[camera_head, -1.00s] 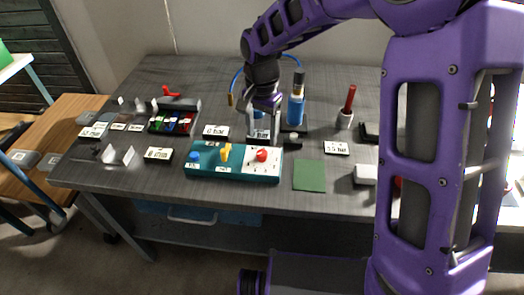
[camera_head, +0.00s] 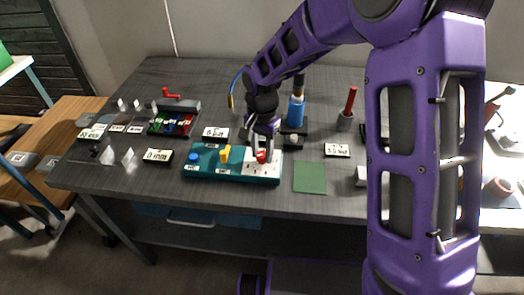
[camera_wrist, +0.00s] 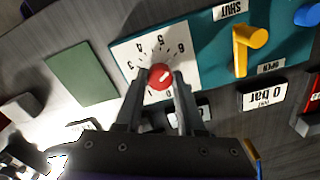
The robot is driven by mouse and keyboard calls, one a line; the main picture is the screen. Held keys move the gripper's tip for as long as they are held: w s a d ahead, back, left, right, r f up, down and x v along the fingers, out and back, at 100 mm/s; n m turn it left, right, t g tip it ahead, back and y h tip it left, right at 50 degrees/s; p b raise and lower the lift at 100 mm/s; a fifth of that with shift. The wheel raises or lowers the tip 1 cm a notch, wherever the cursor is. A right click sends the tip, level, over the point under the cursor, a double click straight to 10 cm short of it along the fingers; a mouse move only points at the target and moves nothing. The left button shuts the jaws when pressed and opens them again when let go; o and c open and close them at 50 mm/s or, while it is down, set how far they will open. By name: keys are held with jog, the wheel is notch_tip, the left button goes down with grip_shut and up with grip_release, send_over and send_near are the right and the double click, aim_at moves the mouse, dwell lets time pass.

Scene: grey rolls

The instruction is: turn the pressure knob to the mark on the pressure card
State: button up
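The red pressure knob (camera_wrist: 160,77) sits on a white dial plate (camera_wrist: 178,46) with numbers, at the right end of the teal panel (camera_head: 212,174). A short pale line shows on the knob. My gripper (camera_wrist: 161,79) is over the dial with one finger on each side of the knob, close to its edges. I cannot tell whether the fingers press on it. In the head view my gripper (camera_head: 262,151) partly hides the knob. A white card reading a bar value (camera_head: 215,133) lies behind the panel. Another card (camera_head: 338,150) lies right of it, its number unclear.
A yellow lever (camera_head: 225,154) and a blue button (camera_head: 193,157) are on the same panel. A green mat (camera_head: 309,177) lies right of it. A blue cylinder (camera_head: 296,112) and a red-handled tool (camera_head: 349,103) stand behind. The table front is mostly clear.

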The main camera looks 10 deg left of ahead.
aim_at(262, 154)
grip_shut()
jog(key=shift+n, duration=1.8)
jog(key=o, duration=0.6)
grip_release()
jog(key=shift+o, duration=0.2)
notch_tip(262, 154, up, 18)
jog(key=p, duration=0.2)
jog(key=shift+f+p, duration=0.25)
jog(key=shift+p, duration=0.1)
jog(key=shift+w, duration=0.1)
